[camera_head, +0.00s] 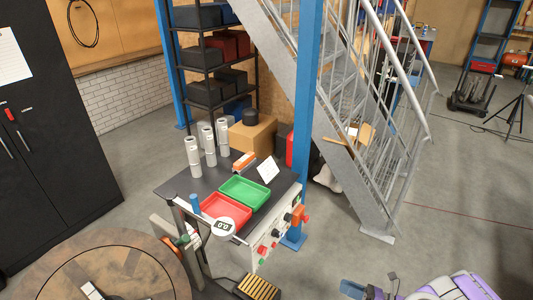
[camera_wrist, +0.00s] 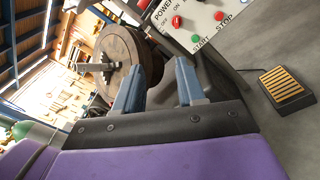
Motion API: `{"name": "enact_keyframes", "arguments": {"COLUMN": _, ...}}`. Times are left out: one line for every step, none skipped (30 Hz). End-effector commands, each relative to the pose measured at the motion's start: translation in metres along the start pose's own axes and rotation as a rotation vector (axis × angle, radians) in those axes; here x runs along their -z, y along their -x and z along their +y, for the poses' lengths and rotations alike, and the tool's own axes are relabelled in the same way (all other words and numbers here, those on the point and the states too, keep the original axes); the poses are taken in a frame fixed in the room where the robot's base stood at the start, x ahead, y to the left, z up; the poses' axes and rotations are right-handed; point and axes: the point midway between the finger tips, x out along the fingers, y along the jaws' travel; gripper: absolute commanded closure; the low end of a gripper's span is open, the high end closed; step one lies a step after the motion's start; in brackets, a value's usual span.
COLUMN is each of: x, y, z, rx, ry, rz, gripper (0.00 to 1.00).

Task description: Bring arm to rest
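My gripper (camera_wrist: 158,82) shows in the wrist view with its two blue-grey fingers spread apart. Nothing is held between them. My purple and grey arm (camera_head: 452,288) shows at the bottom right edge of the head view, low and apart from the workbench. In the wrist view, the purple arm covering fills the bottom. Past the fingers are a large round spool (camera_wrist: 125,55) and the control panel (camera_wrist: 200,20), both beyond the fingertips.
A dark workbench (camera_head: 172,187) carries a red tray (camera_head: 226,209), a green tray (camera_head: 244,192) and several grey cylinders. A foot pedal (camera_head: 257,288) lies on the floor. A blue post (camera_head: 307,120) and metal stairs stand behind.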

Motion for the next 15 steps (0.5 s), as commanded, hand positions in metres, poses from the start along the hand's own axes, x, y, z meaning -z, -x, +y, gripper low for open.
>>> {"name": "enact_keyframes", "arguments": {"x": -0.007, "y": -0.008, "z": 0.006, "rx": -0.018, "ry": 0.023, "rz": 0.012, "gripper": 0.61}}
{"name": "enact_keyframes", "arguments": {"x": -0.011, "y": -0.012, "z": 0.009, "rx": -0.027, "ry": 0.036, "rz": 0.020, "gripper": 0.61}}
{"name": "enact_keyframes", "arguments": {"x": -0.015, "y": -0.018, "z": 0.013, "rx": -0.042, "ry": 0.055, "rz": 0.031, "gripper": 0.61}}
{"name": "enact_keyframes", "arguments": {"x": -0.018, "y": -0.022, "z": 0.017, "rx": -0.053, "ry": 0.067, "rz": 0.040, "gripper": 0.61}}
{"name": "enact_keyframes", "arguments": {"x": -0.021, "y": -0.027, "z": 0.021, "rx": -0.066, "ry": 0.081, "rz": 0.050, "gripper": 0.61}}
{"name": "enact_keyframes", "arguments": {"x": -0.027, "y": -0.033, "z": 0.027, "rx": -0.084, "ry": 0.102, "rz": 0.062, "gripper": 0.61}}
{"name": "enact_keyframes", "arguments": {"x": -0.031, "y": -0.037, "z": 0.031, "rx": -0.099, "ry": 0.120, "rz": 0.071, "gripper": 0.61}}
{"name": "enact_keyframes", "arguments": {"x": -0.036, "y": -0.042, "z": 0.037, "rx": -0.116, "ry": 0.140, "rz": 0.082, "gripper": 0.61}}
{"name": "enact_keyframes", "arguments": {"x": -0.042, "y": -0.049, "z": 0.045, "rx": -0.140, "ry": 0.166, "rz": 0.099, "gripper": 0.61}}
{"name": "enact_keyframes", "arguments": {"x": -0.046, "y": -0.055, "z": 0.052, "rx": -0.161, "ry": 0.190, "rz": 0.113, "gripper": 0.61}}
{"name": "enact_keyframes", "arguments": {"x": -0.051, "y": -0.061, "z": 0.060, "rx": -0.183, "ry": 0.216, "rz": 0.129, "gripper": 0.61}}
{"name": "enact_keyframes", "arguments": {"x": -0.058, "y": -0.070, "z": 0.071, "rx": -0.215, "ry": 0.255, "rz": 0.154, "gripper": 0.61}}
{"name": "enact_keyframes", "arguments": {"x": -0.063, "y": -0.076, "z": 0.080, "rx": -0.237, "ry": 0.284, "rz": 0.171, "gripper": 0.61}}
{"name": "enact_keyframes", "arguments": {"x": -0.067, "y": -0.082, "z": 0.089, "rx": -0.260, "ry": 0.313, "rz": 0.190, "gripper": 0.61}}
{"name": "enact_keyframes", "arguments": {"x": -0.072, "y": -0.090, "z": 0.102, "rx": -0.292, "ry": 0.354, "rz": 0.215, "gripper": 0.61}}
